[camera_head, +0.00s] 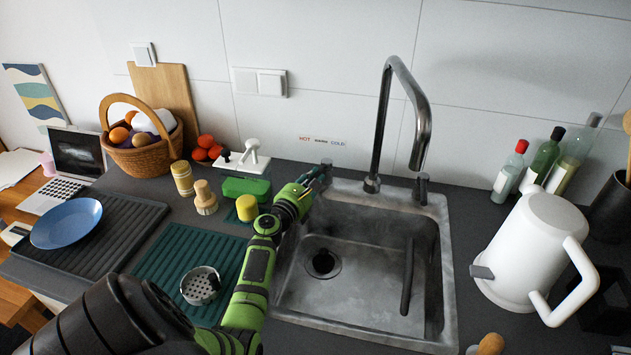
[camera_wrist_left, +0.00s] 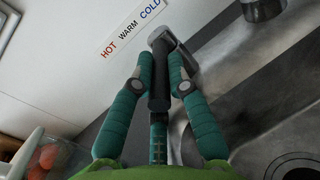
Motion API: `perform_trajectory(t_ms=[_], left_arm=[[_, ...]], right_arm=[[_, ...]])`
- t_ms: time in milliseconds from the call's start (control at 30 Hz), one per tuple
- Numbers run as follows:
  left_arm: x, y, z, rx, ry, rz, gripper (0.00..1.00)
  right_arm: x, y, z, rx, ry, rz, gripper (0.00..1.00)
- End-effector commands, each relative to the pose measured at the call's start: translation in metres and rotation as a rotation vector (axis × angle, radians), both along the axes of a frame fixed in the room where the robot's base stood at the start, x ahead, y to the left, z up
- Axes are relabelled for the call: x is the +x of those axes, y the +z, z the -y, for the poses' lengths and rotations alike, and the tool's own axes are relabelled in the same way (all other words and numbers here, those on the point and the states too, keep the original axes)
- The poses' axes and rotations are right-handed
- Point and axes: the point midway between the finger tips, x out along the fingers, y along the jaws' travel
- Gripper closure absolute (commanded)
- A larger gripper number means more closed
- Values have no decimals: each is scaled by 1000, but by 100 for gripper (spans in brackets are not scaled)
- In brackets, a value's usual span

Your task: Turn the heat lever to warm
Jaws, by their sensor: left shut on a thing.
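The heat lever (camera_wrist_left: 159,85) shows in the left wrist view as a dark handle with a rounded metal end. It stands below a wall label (camera_wrist_left: 130,28) reading HOT, WARM, COLD; the label also shows in the head view (camera_head: 321,141). My left gripper (camera_wrist_left: 160,68) is shut on the lever, with one teal finger on each side. In the head view my left gripper (camera_head: 318,174) is at the sink's back left corner and mostly hides the lever. I cannot tell exactly which word the lever points to. My right gripper is not in view.
The tall faucet (camera_head: 385,110) rises right of my left gripper, with a second handle (camera_head: 422,188) beside it. The sink (camera_head: 445,270) lies in front. A white kettle (camera_head: 525,245) stands right.

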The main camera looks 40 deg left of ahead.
Motion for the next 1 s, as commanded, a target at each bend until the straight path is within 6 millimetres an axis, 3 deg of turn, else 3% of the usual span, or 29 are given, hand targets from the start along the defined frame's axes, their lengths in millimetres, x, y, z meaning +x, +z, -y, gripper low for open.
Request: perform_trajectory(t_ms=[167, 200, 267, 667, 1000], left_arm=[[0, -2, 2, 0, -2, -4, 100], [0, -2, 2, 0, -2, -4, 79], [0, -2, 2, 0, -2, -5, 59], [-4, -1, 2, 2, -1, -3, 59], [-53, -2, 16, 3, -1, -6, 59]], right_arm=[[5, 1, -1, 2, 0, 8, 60], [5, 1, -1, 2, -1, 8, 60], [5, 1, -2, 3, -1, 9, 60], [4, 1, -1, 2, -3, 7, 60], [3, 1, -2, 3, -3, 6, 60]])
